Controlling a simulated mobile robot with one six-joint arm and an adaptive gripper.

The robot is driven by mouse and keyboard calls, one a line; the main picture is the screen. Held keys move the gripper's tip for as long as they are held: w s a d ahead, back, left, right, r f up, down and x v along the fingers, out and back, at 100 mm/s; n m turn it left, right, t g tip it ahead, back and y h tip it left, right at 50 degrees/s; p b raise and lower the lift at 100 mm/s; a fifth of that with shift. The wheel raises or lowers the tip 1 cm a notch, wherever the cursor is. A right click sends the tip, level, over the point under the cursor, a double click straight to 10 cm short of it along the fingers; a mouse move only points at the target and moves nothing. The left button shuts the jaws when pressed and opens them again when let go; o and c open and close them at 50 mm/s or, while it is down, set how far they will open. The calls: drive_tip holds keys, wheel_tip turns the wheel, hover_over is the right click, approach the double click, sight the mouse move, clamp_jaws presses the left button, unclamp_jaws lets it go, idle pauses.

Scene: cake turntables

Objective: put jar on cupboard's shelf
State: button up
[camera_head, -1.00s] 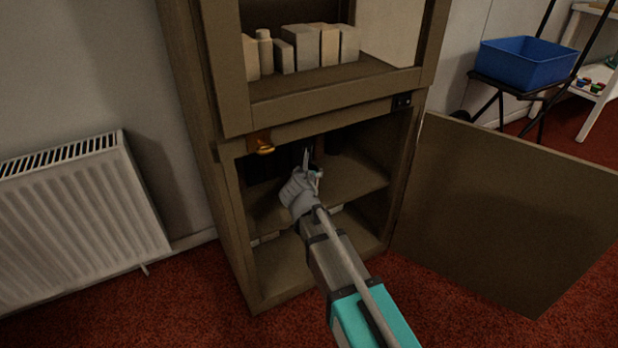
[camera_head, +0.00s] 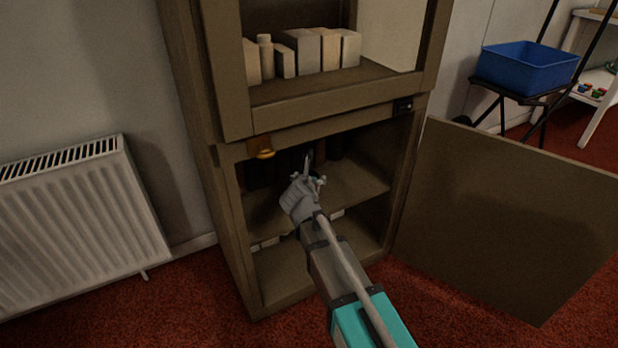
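The cupboard (camera_head: 235,215) stands in the middle with its lower compartment open. Its inner shelf (camera_head: 357,190) crosses that compartment. My gripper (camera_head: 313,170) is at the compartment's opening, at about the shelf's height, with its fingers pointing inward. The fingertips look a little apart, but I cannot tell whether anything is between them. Dark upright shapes (camera_head: 260,172) stand in shadow on the shelf behind and beside the gripper. I cannot make out which of them, if any, is the jar. My gripper and arm hide part of the shelf.
The cupboard door (camera_head: 500,215) is swung wide open to the right. Pale blocks (camera_head: 308,50) stand in the upper compartment. A radiator (camera_head: 80,220) is at the left. A blue bin (camera_head: 528,65) rests on a dark stand at the right.

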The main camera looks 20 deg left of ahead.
drive_tip(key=p+v, duration=0.4)
drive_tip(key=v, duration=0.8)
drive_tip(key=shift+r, duration=0.1)
idle(0.6)
drive_tip(key=w+d+f+m+g+h, duration=0.2)
drive_tip(key=d+f+m+g+h, duration=0.15)
drive_tip(key=d+m, duration=0.7)
drive_tip(key=w+d+f+m+g+h, duration=0.2)
drive_tip(key=d+f+m, duration=0.2)
drive_tip(key=d+m, duration=0.65)
drive_tip(key=s+d+f+m+g+y, duration=0.1)
drive_tip(key=s+d+m+g, duration=0.3)
drive_tip(key=d+m, duration=0.4)
drive_tip(key=s+d+f+m+g+y, duration=0.2)
drive_tip(key=s+d+f+m+g, duration=0.1)
drive_tip(key=d+m, duration=0.6)
drive_tip(key=s+d+g, duration=0.1)
drive_tip(key=s+d, duration=0.1)
drive_tip(key=d, duration=0.2)
drive_tip(key=shift+d, duration=0.25)
